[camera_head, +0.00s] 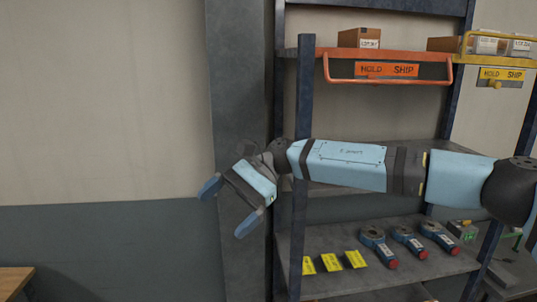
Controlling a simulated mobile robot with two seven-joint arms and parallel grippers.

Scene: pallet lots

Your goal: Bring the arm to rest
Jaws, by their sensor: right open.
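My right arm reaches in from the right edge, stretched across the front of a shelf rack, with light blue and dark links. My right gripper (225,212) is at its left end, in front of the grey column and just left of the rack's blue post. Its two blue-tipped fingers are spread apart and nothing is between them. My left gripper is not in view.
The rack post (301,120) stands right behind my right wrist. An orange-railed shelf marked HOLD SHIP (388,70) carries a cardboard box (360,38). The lower shelf (325,282) holds yellow tags (331,263) and blue tools (408,240). A wooden surface (14,280) is at lower left.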

